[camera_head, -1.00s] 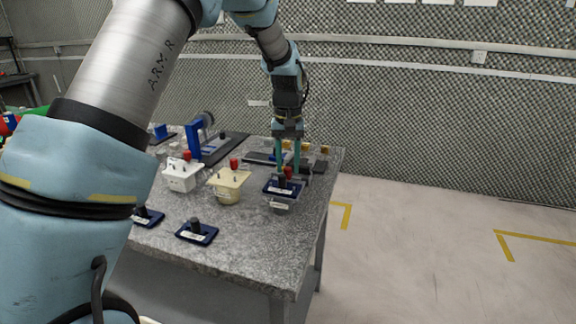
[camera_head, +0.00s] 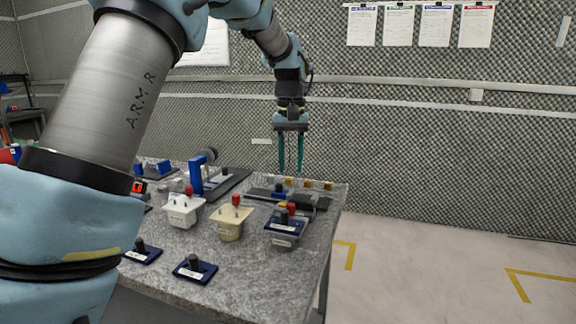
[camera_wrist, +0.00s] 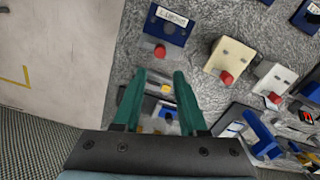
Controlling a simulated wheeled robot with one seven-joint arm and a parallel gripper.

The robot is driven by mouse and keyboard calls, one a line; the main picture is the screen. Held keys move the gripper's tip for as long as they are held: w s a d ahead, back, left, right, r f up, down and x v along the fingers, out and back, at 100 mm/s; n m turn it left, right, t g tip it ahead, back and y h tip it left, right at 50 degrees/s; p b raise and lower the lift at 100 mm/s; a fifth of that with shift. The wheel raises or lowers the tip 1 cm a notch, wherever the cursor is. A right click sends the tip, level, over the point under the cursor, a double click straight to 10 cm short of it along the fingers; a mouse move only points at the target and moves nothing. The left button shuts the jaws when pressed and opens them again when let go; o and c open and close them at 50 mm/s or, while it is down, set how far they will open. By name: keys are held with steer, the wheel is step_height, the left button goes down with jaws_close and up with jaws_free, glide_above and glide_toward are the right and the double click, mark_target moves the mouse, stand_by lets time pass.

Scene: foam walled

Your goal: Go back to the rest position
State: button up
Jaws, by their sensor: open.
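My gripper (camera_head: 290,172) has green fingers and hangs pointing down above the far right part of the grey stone table (camera_head: 240,270). Its fingers are apart with nothing between them. In the wrist view my gripper (camera_wrist: 158,82) is open, and the dark fixture strip at the table's far edge shows below it. A container with a blue lid plate and a red knob (camera_head: 284,226) stands on the right of the table, nearer than the fingers and apart from them. It also shows in the wrist view (camera_wrist: 172,28).
A cream container (camera_head: 231,222) and a white container (camera_head: 183,210) stand left of the blue-lidded one. Blue plates with black knobs (camera_head: 195,270) lie at the front. A blue upright stand (camera_head: 195,178) is behind. The floor (camera_head: 420,270) right of the table is clear.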

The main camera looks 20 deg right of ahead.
steer(key=a+f+n, duration=0.2)
steer(key=a+f, duration=0.2)
steer(key=a, duration=1.4)
steer(key=s+a+f+n, duration=0.1)
steer(key=s+a+f, duration=0.2)
steer(key=a, duration=0.6)
steer(key=s+a+f+n+t, duration=0.1)
steer(key=s+a+f, duration=0.2)
steer(key=s+a, duration=0.5)
steer(key=shift+a+f+t, duration=0.3)
steer(key=shift+a, duration=0.45)
